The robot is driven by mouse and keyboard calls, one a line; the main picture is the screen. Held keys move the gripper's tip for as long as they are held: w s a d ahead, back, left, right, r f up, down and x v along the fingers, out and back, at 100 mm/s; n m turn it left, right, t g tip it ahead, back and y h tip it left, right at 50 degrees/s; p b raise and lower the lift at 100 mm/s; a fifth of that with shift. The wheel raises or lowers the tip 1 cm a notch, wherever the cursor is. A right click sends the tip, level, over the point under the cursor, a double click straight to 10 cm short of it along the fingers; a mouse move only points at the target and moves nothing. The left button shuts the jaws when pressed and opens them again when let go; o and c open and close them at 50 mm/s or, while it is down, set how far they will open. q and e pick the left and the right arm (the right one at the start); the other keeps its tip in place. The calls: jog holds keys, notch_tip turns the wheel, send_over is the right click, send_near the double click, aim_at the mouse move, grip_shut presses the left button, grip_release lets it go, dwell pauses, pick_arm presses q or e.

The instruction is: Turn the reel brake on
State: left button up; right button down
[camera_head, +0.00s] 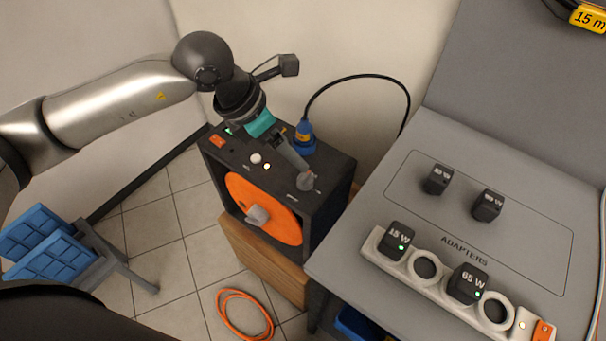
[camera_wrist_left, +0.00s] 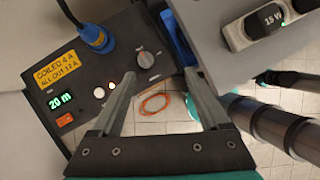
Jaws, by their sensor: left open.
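The reel box (camera_head: 328,201) is dark, with an orange reel disc (camera_head: 246,203) and a grey crank handle (camera_head: 257,215) on its front. Its top carries a grey rotary knob (camera_head: 306,181) at the right end, a white button (camera_head: 256,158) and a small lit lamp (camera_head: 267,167). The knob (camera_wrist_left: 146,60) also shows in the left wrist view, with markings too small to read. I cannot tell which control is the brake. My left gripper (camera_head: 299,163) is open above the box top, its fingertips close to the knob; contact is unclear. My right gripper is not in view.
A blue plug (camera_head: 304,137) with a black cable stands at the box's back edge. The grey adapter table (camera_head: 350,240) is close on the right, with a power strip (camera_head: 451,288). An orange cable (camera_head: 236,293) lies on the floor.

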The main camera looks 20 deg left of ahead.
aim_at(303, 177)
pick_arm(q)
jog(key=shift+y, duration=0.7)
jog(key=x, duration=0.5)
jog(key=a+b+x, duration=0.1)
jog(key=x, duration=0.4)
jog(key=a+x, duration=0.1)
jog(key=x, duration=0.4)
jog(key=shift+w+a+f+b, duration=0.2)
jog(key=shift+w+b, duration=0.15)
grip_shut()
